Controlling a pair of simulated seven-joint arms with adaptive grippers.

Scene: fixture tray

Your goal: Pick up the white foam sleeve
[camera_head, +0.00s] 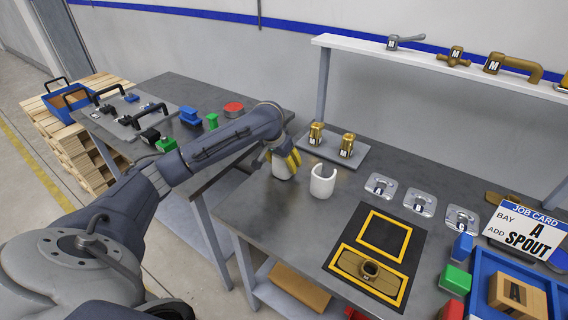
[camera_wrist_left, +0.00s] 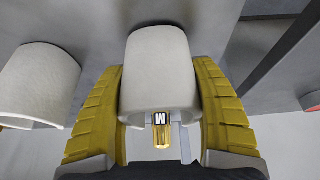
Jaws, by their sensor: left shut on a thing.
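My left gripper (camera_head: 283,158) has yellow ridged fingers closed on the sides of a white foam sleeve (camera_head: 284,170) at the left edge of the right-hand table. In the left wrist view the held sleeve (camera_wrist_left: 158,68) sits between both fingers. A brass fitting (camera_wrist_left: 161,132) with a letter label shows at the sleeve's lower edge; I cannot tell whether it is inside or beyond it. A second white foam sleeve (camera_head: 322,180) with a slot stands upright just to the right, also in the left wrist view (camera_wrist_left: 38,85). My right gripper is not in view.
Two brass fittings (camera_head: 347,145) stand on a small grey tray behind. Three labelled metal plates (camera_head: 419,202), a yellow-framed black mat (camera_head: 420,245) and a blue tray (camera_head: 475,290) lie to the right. The left table (camera_head: 180,90) holds small coloured blocks and black handles.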

